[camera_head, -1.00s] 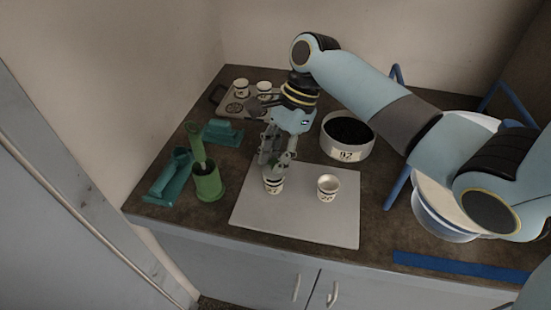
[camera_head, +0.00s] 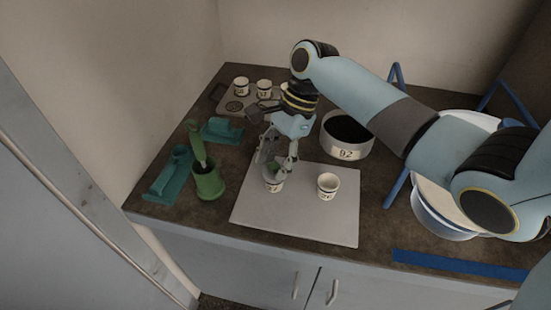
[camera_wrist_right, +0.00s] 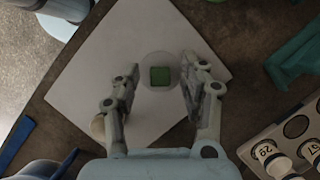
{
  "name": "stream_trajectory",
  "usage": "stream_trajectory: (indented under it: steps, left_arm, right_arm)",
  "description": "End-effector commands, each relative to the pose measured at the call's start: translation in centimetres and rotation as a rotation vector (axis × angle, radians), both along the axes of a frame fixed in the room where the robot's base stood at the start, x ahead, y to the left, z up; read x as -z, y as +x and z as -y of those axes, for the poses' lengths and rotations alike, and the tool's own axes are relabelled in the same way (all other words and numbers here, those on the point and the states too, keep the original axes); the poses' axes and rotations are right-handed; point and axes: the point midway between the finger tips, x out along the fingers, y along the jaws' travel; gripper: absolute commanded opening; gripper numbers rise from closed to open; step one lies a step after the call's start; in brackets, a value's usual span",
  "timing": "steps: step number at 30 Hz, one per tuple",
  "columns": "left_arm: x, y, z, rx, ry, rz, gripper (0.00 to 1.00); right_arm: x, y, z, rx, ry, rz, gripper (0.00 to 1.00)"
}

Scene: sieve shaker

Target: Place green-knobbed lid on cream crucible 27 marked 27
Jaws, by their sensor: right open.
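The cream crucible 27 (camera_head: 274,187) stands upright on the pale board under my right gripper. The lid, a pale translucent disc (camera_wrist_right: 147,62) with a square green knob (camera_wrist_right: 160,76), lies between the fingers in the right wrist view; in the head view the knob (camera_head: 282,171) shows at the crucible's mouth. The lid appears to rest on the crucible, but whether it is fully level is too small to tell. My right gripper (camera_head: 279,161) is open, one finger on each side of the knob with gaps, also in the wrist view (camera_wrist_right: 160,84). My left gripper is not in view.
A second cream crucible (camera_head: 328,188) stands uncovered to the right on the pale board (camera_head: 310,228). Behind are a round pan (camera_head: 347,152) of dark material and a tray (camera_head: 222,104) with crucibles. A green cup (camera_head: 209,184) and teal stands (camera_head: 168,180) lie left. The board's front is clear.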

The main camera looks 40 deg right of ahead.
Motion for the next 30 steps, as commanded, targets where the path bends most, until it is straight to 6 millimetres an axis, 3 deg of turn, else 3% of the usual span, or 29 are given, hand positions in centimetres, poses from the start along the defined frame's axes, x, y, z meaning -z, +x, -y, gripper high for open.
stream_trajectory:
  steps: [7,21,30]
  left_arm:
    - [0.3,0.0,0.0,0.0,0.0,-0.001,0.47]
    - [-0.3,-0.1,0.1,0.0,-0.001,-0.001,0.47]
    - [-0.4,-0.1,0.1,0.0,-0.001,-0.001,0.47]
  right_arm:
    - [-1.3,0.1,0.2,0.0,-0.003,0.003,0.43]
    - [-10.5,0.0,4.1,0.0,-0.003,0.003,0.43]
    - [-12.0,-0.1,4.6,0.0,0.0,0.0,0.43]
